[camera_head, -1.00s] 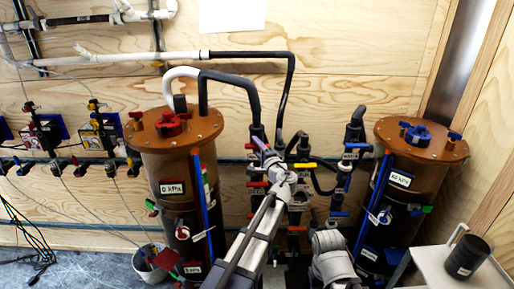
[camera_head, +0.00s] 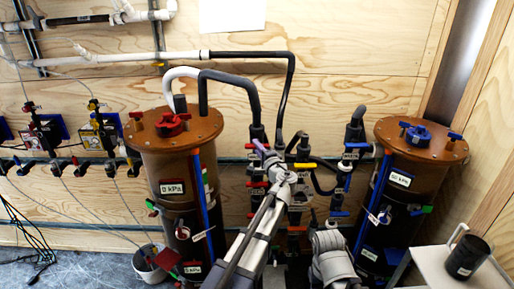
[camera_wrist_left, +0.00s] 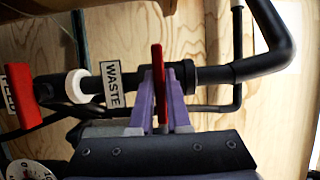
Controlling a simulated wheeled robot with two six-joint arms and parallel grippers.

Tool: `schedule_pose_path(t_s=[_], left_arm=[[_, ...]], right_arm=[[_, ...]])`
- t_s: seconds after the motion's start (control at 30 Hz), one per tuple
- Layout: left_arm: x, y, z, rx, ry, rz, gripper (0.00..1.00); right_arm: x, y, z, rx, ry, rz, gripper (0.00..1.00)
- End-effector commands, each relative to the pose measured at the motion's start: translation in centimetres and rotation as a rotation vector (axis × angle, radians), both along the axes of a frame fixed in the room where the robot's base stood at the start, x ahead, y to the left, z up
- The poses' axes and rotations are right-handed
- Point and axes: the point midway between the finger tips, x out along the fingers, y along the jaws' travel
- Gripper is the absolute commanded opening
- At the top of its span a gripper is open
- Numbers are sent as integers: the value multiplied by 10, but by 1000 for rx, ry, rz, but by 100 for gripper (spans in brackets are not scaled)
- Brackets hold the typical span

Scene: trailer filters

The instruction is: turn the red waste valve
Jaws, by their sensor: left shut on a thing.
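The red waste valve handle (camera_wrist_left: 159,80) stands edge-on across a dark pipe, just right of a white WASTE label (camera_wrist_left: 115,84). My left gripper (camera_wrist_left: 160,88) has its two purple fingers shut on this handle, one on each side. In the head view my left gripper (camera_head: 268,154) reaches into the valve cluster between the two brown-topped filter tanks. There the arm and fingers hide the waste handle. My right gripper cannot be made out in either view.
The left tank (camera_head: 172,160) and the right tank (camera_head: 408,165) stand on either side. Black hoses, a yellow handle (camera_head: 305,166) and several blue handles crowd the space beside my gripper. Another red handle (camera_wrist_left: 20,95) sits at the wrist view's left. A grey cart (camera_head: 445,268) stands front right.

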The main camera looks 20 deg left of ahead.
Motion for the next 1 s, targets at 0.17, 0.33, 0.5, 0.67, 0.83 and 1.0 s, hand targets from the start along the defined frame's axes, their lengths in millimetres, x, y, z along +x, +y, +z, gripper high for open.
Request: schedule_pose_path(t_s=[0.17,0.33,0.5,0.67,0.83,1.0], left_arm=[[0,0,1,-22,-6,0,0],[0,0,2,-96,-27,0,0],[-1,0,3,-224,-64,1,0],[-1,1,3,-370,-105,2,0],[-1,1,3,-526,-152,2,0],[-2,0,2,-681,-196,2,0]], right_arm=[[0,0,3,0,0,0,50],[0,0,11,0,0,0,50],[0,0,23,0,0,0,50],[0,0,35,0,0,0,50],[0,0,47,0,0,0,50],[0,0,57,0,0,1,50]])
